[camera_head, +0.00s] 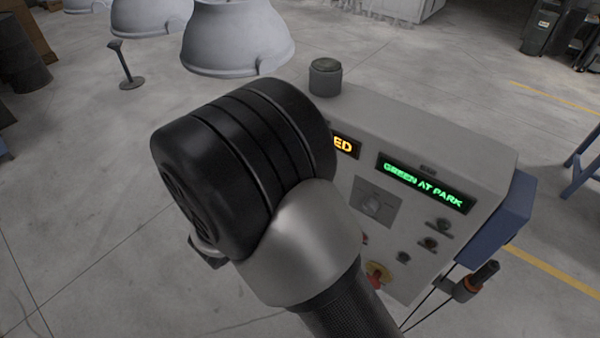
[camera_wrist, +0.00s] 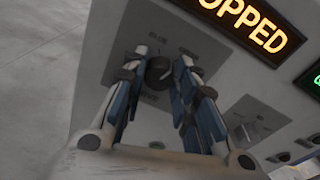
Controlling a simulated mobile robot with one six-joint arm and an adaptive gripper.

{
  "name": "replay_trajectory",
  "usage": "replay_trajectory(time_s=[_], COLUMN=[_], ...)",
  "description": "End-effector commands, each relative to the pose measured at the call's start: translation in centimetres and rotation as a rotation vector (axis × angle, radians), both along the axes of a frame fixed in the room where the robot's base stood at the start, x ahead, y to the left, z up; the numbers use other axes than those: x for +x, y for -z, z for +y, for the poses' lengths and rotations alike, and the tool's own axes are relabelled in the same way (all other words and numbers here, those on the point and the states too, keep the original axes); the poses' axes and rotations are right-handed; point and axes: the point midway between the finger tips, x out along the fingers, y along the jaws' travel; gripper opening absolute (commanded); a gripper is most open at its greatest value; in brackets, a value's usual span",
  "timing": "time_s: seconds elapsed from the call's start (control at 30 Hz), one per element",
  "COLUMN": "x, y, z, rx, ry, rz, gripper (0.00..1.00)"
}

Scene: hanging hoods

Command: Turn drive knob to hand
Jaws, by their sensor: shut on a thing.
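A dark round knob (camera_wrist: 157,73) sits on a square plate with small labels on the grey control panel, in the wrist view. In the head view my arm hides the gripper and the held knob.
The control box (camera_head: 440,135) has a lit orange display (camera_wrist: 245,24) ending in OPPED and a green display (camera_head: 424,183) reading GREEN AT PARK. A red stop button (camera_head: 377,276) and small dark buttons are lower down.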

Motion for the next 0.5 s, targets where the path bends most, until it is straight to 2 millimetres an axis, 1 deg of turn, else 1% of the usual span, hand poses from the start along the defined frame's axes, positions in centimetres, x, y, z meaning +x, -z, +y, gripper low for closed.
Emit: replay_trajectory(time_s=[0.03, 0.5], x=[0.00, -0.13], y=[0.40, 0.63], z=[-0.02, -0.19], rx=[0.037, 0.390], ry=[-0.001, 0.000], rz=[-0.029, -0.305], gripper=[0.03, 0.03])
